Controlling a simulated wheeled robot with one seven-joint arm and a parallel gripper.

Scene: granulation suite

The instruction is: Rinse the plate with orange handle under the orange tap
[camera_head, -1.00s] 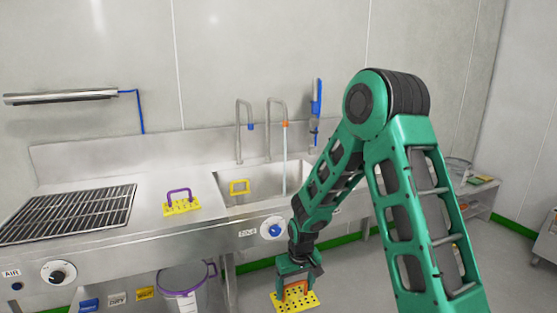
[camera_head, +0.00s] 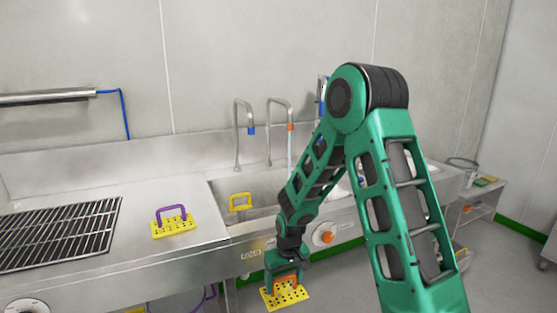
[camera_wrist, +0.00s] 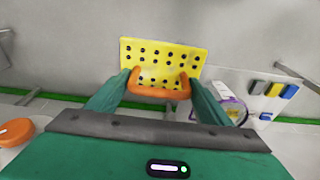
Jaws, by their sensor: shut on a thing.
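The yellow perforated plate with the orange handle (camera_head: 286,294) is held in front of the sink's front panel, below rim level. My gripper (camera_head: 285,281) is shut on its orange handle, which also shows between the fingers in the wrist view (camera_wrist: 158,91). The orange tap (camera_head: 290,127) is a curved metal spout with an orange band over the sink (camera_head: 222,190). A pale stream runs down from it; its lower end is hidden behind my arm. An orange knob (camera_head: 325,234) sits on the front panel and also shows in the wrist view (camera_wrist: 15,131).
A blue-banded tap (camera_head: 251,130) stands left of the orange one. A purple-handled plate (camera_head: 173,222) lies on the counter, right of a black grate (camera_head: 60,234). A side shelf (camera_head: 484,192) stands at right.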

